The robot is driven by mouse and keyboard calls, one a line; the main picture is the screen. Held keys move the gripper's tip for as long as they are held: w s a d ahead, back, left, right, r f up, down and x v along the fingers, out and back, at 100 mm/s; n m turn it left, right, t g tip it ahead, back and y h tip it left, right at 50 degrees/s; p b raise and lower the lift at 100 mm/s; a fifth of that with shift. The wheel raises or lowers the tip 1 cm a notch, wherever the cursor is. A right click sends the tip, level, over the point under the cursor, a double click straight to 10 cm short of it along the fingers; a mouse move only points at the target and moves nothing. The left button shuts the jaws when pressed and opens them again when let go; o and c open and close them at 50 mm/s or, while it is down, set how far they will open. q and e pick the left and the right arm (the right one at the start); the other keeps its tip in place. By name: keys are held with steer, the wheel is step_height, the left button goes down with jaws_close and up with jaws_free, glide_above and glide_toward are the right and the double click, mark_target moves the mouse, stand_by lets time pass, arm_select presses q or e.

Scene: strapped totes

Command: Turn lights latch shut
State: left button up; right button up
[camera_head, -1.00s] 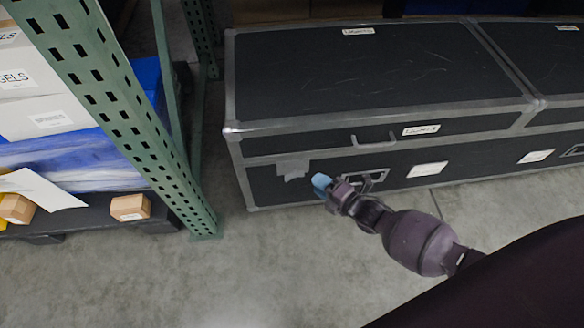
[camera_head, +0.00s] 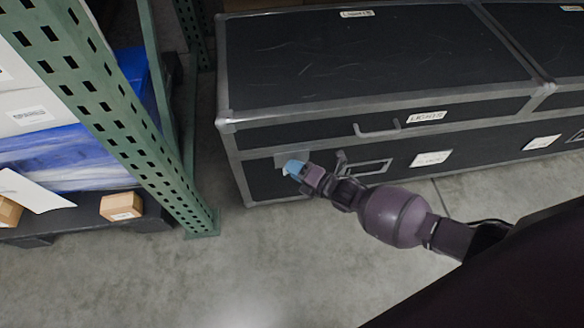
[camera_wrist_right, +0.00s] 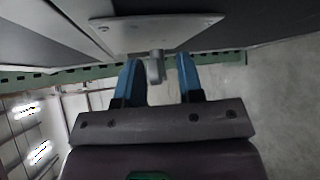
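The lights case (camera_head: 370,60) is a long black trunk with silver edging and "LIGHTS" labels, its lid down. Its latch (camera_head: 281,159) is a grey plate at the left of the front face, partly hidden behind my right gripper (camera_head: 294,168). In the right wrist view the latch plate (camera_wrist_right: 158,33) has a small grey turning piece (camera_wrist_right: 155,68) sticking out. My right gripper's blue fingers (camera_wrist_right: 160,80) stand open on either side of this piece. The left finger is close to it, and a gap shows before the right finger; contact is unclear. My left gripper is not in view.
A green perforated rack post (camera_head: 120,120) stands left of the case, with a pallet of boxes and blue wrap (camera_head: 80,160) behind it. A handle (camera_head: 377,128) sticks out from the lid's front. A second case adjoins at the right. The concrete floor in front is clear.

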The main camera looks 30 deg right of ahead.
steer(key=shift+w+a, duration=0.25)
steer(key=shift+w, duration=0.2)
jaws_close()
steer(key=shift+s+f+b, duration=0.1)
steer(key=shift+f+b, duration=0.15)
steer(key=shift+b, duration=0.05)
steer(key=shift+s+f+m+t+y+b, duration=0.1)
steer(key=shift+f+m+t+y+b, duration=0.15)
steer(key=shift+m+t+y+b, duration=0.45)
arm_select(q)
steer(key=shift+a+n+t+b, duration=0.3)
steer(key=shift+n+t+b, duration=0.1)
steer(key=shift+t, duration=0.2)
arm_select(e)
steer(key=shift+w+r+m+t, duration=0.2)
steer(key=shift+r+m+t, duration=0.2)
steer(key=shift+m+t, duration=0.15)
jaws_free()
steer(key=shift+s+d, duration=0.1)
